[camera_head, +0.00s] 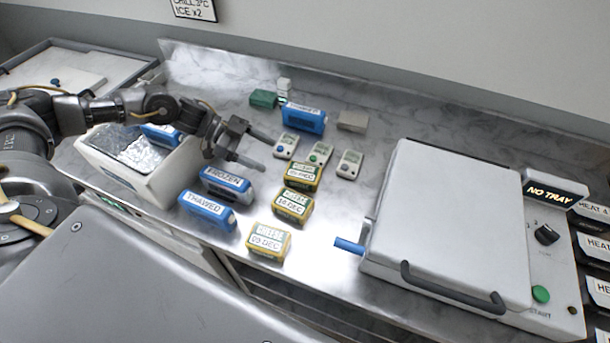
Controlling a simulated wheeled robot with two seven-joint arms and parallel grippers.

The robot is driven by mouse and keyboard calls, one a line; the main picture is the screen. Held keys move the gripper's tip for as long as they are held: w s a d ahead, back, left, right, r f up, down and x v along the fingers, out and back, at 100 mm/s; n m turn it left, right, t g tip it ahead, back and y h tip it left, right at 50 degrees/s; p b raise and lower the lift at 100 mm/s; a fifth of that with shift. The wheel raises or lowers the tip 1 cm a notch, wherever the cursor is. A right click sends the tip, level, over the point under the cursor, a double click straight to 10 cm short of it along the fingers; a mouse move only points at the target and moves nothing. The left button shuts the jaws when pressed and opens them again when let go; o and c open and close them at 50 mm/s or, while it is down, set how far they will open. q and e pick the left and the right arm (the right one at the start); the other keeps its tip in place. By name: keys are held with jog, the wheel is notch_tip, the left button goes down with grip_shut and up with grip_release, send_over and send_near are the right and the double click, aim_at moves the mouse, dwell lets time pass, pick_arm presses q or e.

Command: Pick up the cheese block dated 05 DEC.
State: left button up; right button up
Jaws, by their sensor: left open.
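Three cheese blocks with printed dates stand in a row on the metal counter. The front block (268,241) is pale yellow, and its date looks like 05 or 09 DEC. The middle block (294,206) has a dark green and yellow wrapper and seems to read 10 or 16 DEC. The back block (305,176) looks similar, with its first digits hard to read. My left gripper (266,153) is open and empty, its fingers pointing right, above the counter, left of the back block and behind the front one. My right gripper is out of view.
Blue FROZEN (227,185) and THAWED (207,211) packs stand left of the cheese. A white foil-lined box (155,190) is under my left arm. Several small timers (319,153) stand behind.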

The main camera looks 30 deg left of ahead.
aim_at(301, 171)
pick_arm(q)
jog(key=shift+w, duration=0.15)
jog(key=shift+d+f, duration=0.1)
jog(key=shift+d, duration=0.15)
jog(key=p+x, duration=0.2)
jog(key=x, duration=0.2)
jog(key=shift+d, duration=0.35)
jog(key=shift+w+d+f, duration=0.1)
jog(key=shift+d+f, duration=0.1)
jog(key=shift+f, duration=0.1)
jog(key=shift+d, duration=0.1)
jog(key=p+x, duration=0.3)
jog(key=x, duration=0.1)
jog(key=shift+w+d+r, duration=0.1)
jog(key=shift+d, duration=0.15)
jog(key=shift+d+f, duration=0.15)
jog(key=shift+f, duration=0.1)
jog(key=shift+c, duration=0.2)
